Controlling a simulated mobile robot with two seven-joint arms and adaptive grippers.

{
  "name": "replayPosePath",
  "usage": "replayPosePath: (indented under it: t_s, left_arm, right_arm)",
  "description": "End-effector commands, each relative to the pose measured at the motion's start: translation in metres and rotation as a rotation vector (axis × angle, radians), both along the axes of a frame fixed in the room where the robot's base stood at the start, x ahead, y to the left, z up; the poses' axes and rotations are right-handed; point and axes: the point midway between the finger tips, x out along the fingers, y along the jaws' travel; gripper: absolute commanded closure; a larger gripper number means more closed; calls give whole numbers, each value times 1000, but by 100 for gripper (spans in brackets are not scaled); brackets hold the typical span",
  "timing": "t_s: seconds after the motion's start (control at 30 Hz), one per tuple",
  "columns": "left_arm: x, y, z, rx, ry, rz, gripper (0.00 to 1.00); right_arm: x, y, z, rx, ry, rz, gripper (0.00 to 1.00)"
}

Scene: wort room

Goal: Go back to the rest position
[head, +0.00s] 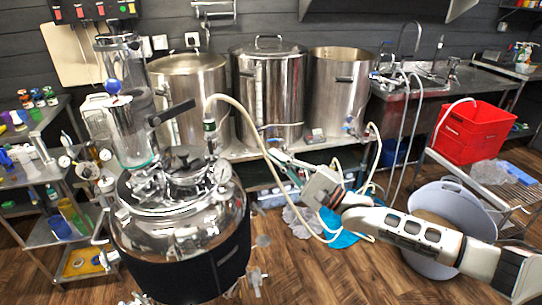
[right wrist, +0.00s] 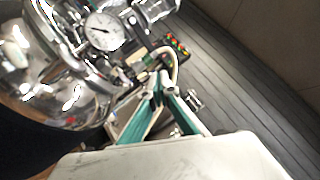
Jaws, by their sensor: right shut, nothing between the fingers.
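My right arm reaches in from the right in the head view. Its gripper (head: 274,153) points up and left, in front of the bench with the steel pots and to the right of the shiny steel vessel (head: 180,215). In the right wrist view its teal-lined fingers (right wrist: 163,88) come together at the tips, shut with nothing held. The vessel's domed side and a round pressure gauge (right wrist: 103,31) are to the left of the fingers there. My left gripper is in neither view.
Three large steel pots (head: 268,95) stand on the bench behind. A pale hose (head: 262,140) loops close to my right gripper. A grey tub (head: 452,205) stands behind my right arm, and a red crate (head: 472,132) is farther right. A cluttered shelf cart (head: 62,235) is left.

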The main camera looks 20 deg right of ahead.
Motion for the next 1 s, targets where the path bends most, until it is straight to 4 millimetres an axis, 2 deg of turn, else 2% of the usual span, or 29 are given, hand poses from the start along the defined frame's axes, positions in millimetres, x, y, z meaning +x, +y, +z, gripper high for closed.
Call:
replayPosePath:
  t_s: [0.33, 0.47, 0.57, 0.7, 0.8, 1.0]
  left_arm:
    - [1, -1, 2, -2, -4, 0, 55]
    - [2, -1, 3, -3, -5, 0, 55]
    - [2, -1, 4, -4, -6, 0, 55]
    - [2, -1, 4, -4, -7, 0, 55]
    - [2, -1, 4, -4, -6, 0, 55]
    - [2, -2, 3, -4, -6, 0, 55]
  right_arm:
    - [0, 0, 0, 0, 0, 0, 100]
    - [-6, 10, -14, -42, -14, -15, 100]
    - [-22, 29, -43, -149, -53, -53, 100]
    - [-55, 58, -100, -398, -145, -140, 100]
    - [-81, 72, -139, -604, -215, -204, 100]
    - [-137, 77, -215, -1056, -327, -293, 100]
